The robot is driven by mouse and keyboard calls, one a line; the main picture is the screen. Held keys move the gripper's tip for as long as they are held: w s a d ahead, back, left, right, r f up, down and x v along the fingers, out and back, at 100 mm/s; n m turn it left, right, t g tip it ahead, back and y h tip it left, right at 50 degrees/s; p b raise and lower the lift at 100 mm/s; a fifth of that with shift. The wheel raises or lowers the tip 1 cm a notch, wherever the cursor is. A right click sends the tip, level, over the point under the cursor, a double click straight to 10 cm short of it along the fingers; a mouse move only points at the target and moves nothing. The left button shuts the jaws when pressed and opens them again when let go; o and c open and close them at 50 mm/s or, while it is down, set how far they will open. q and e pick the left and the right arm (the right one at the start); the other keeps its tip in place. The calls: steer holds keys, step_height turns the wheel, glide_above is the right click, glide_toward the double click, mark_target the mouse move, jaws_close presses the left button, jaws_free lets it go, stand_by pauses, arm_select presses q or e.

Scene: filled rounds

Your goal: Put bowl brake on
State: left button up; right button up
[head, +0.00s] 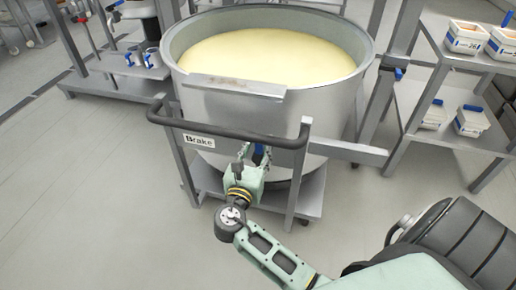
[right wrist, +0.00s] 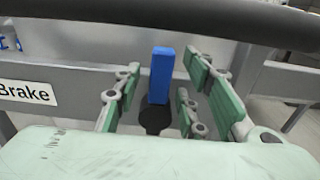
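The large steel bowl (head: 330,120) of pale yellow dough stands on a wheeled frame with a dark push handle (head: 225,136). A white "Brake" label (head: 199,141) is on the frame's front; it also shows in the right wrist view (right wrist: 27,92). The blue brake lever (right wrist: 161,75) stands upright on a dark round base. My right gripper (right wrist: 166,70) is open, with fingers on either side of the lever in that view and gaps visible. In the head view the right gripper (head: 251,154) is below the handle, partly hiding the lever. My left gripper is not in view.
The push handle crosses just above my right gripper. A shelf rack (head: 455,75) with white bins stands at right, and a low metal rack (head: 125,68) with jugs at left. The floor (head: 85,200) at front left is clear.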

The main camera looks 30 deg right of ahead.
steer(key=shift+w+d, duration=0.1)
steer(key=shift+d, duration=0.05)
steer(key=shift+c, duration=0.7)
jaws_close()
